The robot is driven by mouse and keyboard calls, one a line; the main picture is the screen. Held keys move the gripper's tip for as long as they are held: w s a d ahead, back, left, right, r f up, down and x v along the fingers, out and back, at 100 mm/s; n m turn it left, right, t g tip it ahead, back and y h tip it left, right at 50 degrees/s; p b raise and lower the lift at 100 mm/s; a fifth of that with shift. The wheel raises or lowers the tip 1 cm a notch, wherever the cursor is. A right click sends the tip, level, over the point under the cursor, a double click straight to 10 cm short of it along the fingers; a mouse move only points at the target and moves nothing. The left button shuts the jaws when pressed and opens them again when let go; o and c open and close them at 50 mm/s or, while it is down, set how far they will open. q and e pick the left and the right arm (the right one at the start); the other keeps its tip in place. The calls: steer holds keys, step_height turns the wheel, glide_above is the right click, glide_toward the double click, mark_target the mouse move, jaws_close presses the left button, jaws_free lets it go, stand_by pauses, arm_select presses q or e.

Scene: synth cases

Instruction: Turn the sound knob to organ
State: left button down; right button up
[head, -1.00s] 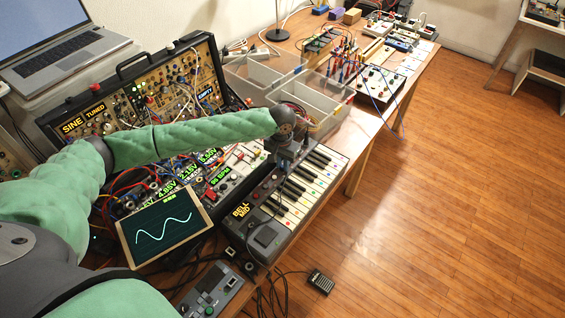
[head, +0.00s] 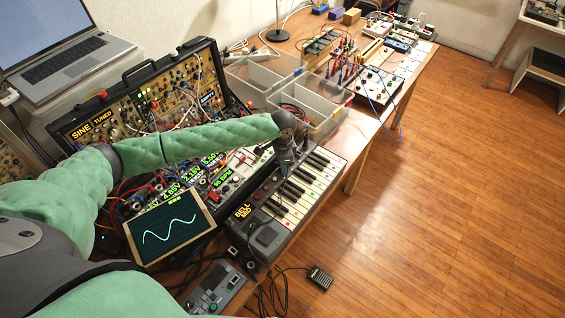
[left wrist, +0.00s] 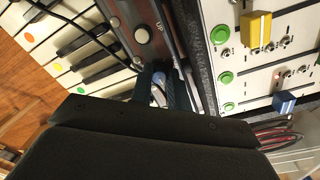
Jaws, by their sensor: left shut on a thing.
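The keyboard (head: 318,178) has black and white keys with coloured dots, and a dark control panel along its left side. Its small display (head: 242,211) reads BELL and MID in yellow. My left gripper (head: 287,172) points down over the panel beside the keys. In the left wrist view its blue-grey fingers (left wrist: 162,92) are shut on a small knob, mostly hidden between them; only a pale bit shows. A round button and the label UP (left wrist: 142,36) are beside the fingers. My right gripper is in neither view.
A modular synth case (head: 140,105) and a tilted screen with a sine wave (head: 168,228) stand left of the keyboard. Clear bins (head: 262,88) are behind it. Red and other cables lie close by. A foot pedal (head: 320,278) is on the open floor at right.

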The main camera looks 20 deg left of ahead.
arm_select(q)
steer(key=m, duration=0.2)
steer(key=shift+w+r+m+p, duration=0.1)
steer(key=shift+r+m+p, duration=0.05)
steer(key=shift+m+p, duration=0.25)
steer(key=m, duration=0.2)
steer(key=shift+m, duration=0.3)
steer(key=m, duration=0.2)
steer(key=shift+m, duration=0.9)
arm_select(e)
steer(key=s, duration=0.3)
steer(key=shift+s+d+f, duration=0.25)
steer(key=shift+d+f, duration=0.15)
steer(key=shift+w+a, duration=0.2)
arm_select(q)
steer(key=c, duration=1.6)
jaws_free()
